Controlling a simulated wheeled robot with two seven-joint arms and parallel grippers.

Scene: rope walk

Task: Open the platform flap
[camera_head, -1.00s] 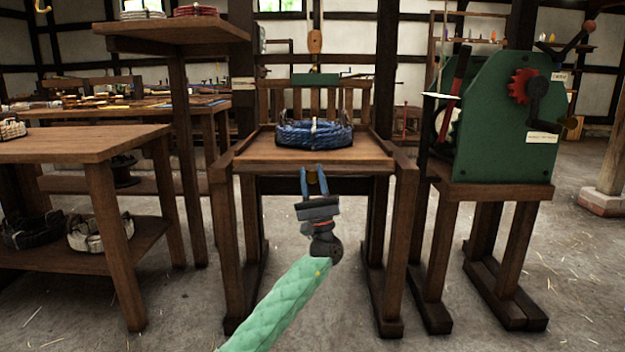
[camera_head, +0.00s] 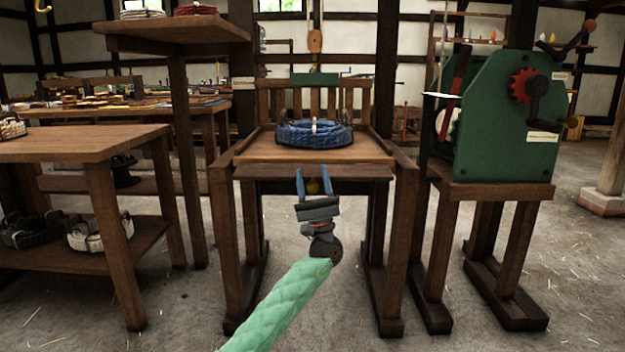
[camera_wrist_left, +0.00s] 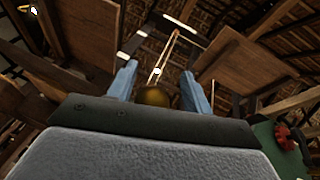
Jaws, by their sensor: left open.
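The wooden platform (camera_head: 262,152) stands in the middle of the head view with a blue rope coil (camera_head: 315,133) on it. The flap (camera_head: 262,172) is a brown board along its front edge, sitting just below the top surface. A round brass knob (camera_head: 313,186) shows under the flap's front; it also shows in the left wrist view (camera_wrist_left: 153,96). My left gripper (camera_head: 314,182) is open below the flap, its two blue fingers on either side of the knob with gaps. My right gripper is out of view.
A green cranked machine (camera_head: 500,130) stands on a wooden stand close at the right. A table (camera_head: 80,143) with a lower shelf and a tall stand (camera_head: 175,32) are at the left. The floor in front of the platform is clear.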

